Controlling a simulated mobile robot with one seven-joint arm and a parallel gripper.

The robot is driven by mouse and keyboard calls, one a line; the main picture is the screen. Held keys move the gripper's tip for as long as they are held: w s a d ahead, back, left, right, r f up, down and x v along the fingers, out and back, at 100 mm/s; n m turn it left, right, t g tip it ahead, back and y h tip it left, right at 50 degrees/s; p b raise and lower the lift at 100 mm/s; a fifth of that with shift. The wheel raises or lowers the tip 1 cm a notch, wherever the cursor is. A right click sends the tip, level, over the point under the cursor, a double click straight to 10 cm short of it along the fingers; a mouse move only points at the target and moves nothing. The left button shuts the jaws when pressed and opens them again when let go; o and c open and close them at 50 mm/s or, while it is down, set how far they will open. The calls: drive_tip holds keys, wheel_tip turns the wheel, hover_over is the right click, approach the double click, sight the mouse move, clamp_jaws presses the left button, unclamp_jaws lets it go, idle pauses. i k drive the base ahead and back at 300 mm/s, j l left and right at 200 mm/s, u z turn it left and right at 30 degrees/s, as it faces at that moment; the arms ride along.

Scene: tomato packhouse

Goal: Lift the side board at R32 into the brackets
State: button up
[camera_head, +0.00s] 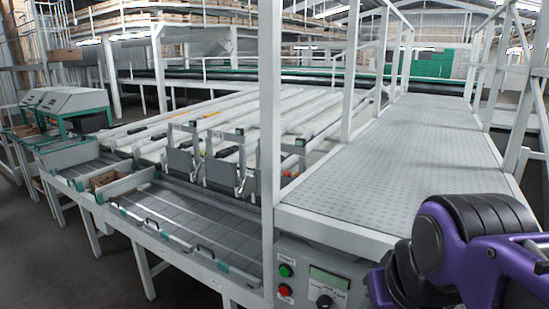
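No label R32 can be read, so I cannot tell which board is the side board at R32. Long, low grey boards with black handles and green end pieces line the front of the grey packing table (185,222). Grey upright brackets (240,160) with dark and green fittings stand behind the table, at the ends of the white rollers. Grey plates hang at these brackets. My purple and black arm is at the lower right, beside the walkway; my gripper's fingers do not show.
A raised grey walkway (410,150) with white railings runs back on the right. A white post (270,130) stands in front of the rollers. A control box (318,283) with green and red buttons is below the walkway. A brown carton (103,180) sits at the left.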

sight(125, 184)
drive_tip(key=i+j+u, duration=0.1)
drive_tip(key=j, duration=0.2)
drive_tip(key=j+u, duration=0.1)
drive_tip(key=j, duration=0.2)
drive_tip(key=i+j+u, duration=1)
drive_tip(key=j, duration=0.15)
drive_tip(key=i+j+u, duration=0.3)
drive_tip(key=i+u, duration=0.55)
drive_tip(key=i, duration=0.7)
drive_tip(key=i+z, duration=0.15)
drive_tip(key=i, duration=0.45)
drive_tip(key=i+j+z, duration=0.1)
drive_tip(key=i, duration=0.45)
drive_tip(key=i+z, duration=0.5)
drive_tip(key=z, duration=0.2)
drive_tip(key=i+j+z, duration=0.15)
drive_tip(key=z, duration=0.2)
drive_tip(key=i, duration=0.1)
